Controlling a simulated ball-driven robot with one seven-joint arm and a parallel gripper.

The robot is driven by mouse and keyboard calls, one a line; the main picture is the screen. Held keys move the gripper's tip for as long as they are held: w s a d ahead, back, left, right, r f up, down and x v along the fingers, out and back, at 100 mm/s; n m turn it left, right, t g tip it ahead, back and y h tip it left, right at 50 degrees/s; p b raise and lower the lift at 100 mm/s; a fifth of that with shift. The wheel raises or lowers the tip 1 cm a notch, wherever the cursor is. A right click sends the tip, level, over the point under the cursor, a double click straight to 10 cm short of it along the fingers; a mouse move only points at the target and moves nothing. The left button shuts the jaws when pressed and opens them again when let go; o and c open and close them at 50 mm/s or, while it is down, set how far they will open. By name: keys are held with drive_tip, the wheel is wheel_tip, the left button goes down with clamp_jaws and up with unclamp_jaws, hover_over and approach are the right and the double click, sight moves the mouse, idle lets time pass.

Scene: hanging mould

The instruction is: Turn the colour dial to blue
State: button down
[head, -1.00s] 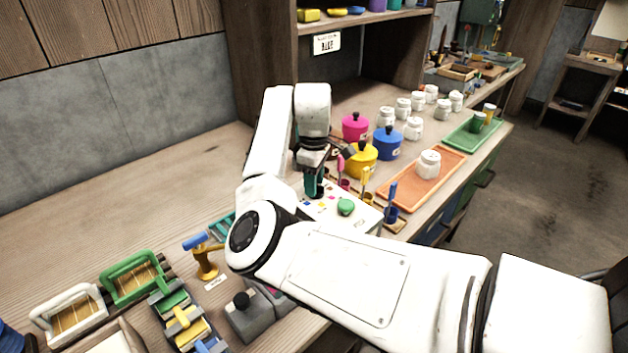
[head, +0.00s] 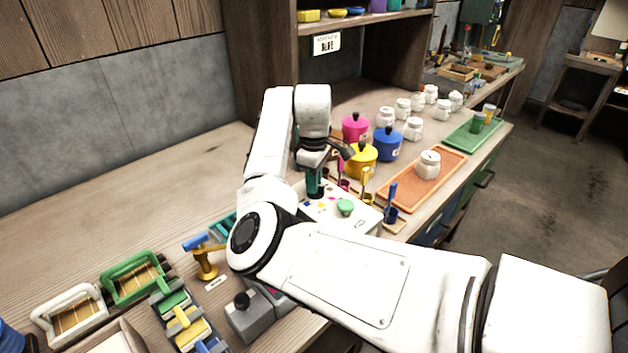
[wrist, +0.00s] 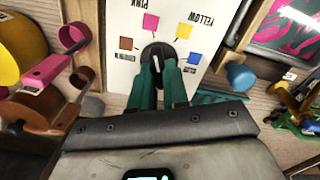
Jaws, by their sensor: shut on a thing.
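The colour dial (wrist: 156,57) is a black round knob with a pale mark on a white panel (wrist: 111,72). Around it are a pink patch (wrist: 150,22), a yellow patch (wrist: 184,30), a blue patch (wrist: 195,58) and a brown-orange patch (wrist: 125,43). My gripper (wrist: 158,68) has its teal fingers shut on the dial, one on each side. The fingers partly hide it, and I cannot tell for sure which patch its mark faces. In the head view my gripper (head: 315,186) is down at the panel and hides the dial.
A green button (head: 345,207) is on the same panel. Pink, yellow and blue pots (head: 388,144) stand behind. Small cups with coloured handles (head: 391,214) line the panel's side. An orange tray (head: 446,172) holds a white jar. The table at left (head: 110,200) is clear.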

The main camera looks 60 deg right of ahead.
drive_tip(key=shift+r, duration=0.1)
drive_tip(key=m+p, duration=0.4)
drive_tip(key=shift+d+r, duration=0.1)
drive_tip(key=m+p, duration=0.3)
drive_tip(key=m, duration=0.2)
drive_tip(key=shift+d+p, duration=0.1)
drive_tip(key=shift+p, duration=0.25)
drive_tip(key=m+p, duration=0.2)
drive_tip(key=m, duration=0.3)
drive_tip(key=shift+s+m, duration=0.1)
drive_tip(key=shift+m, duration=0.3)
drive_tip(key=m, duration=0.2)
drive_tip(key=m+p, duration=0.1)
drive_tip(key=m, duration=0.1)
drive_tip(key=shift+s+d+f+m, duration=0.1)
drive_tip(key=shift+f+m, duration=0.1)
drive_tip(key=shift+m, duration=0.2)
drive_tip(key=c, duration=1.1)
unclamp_jaws()
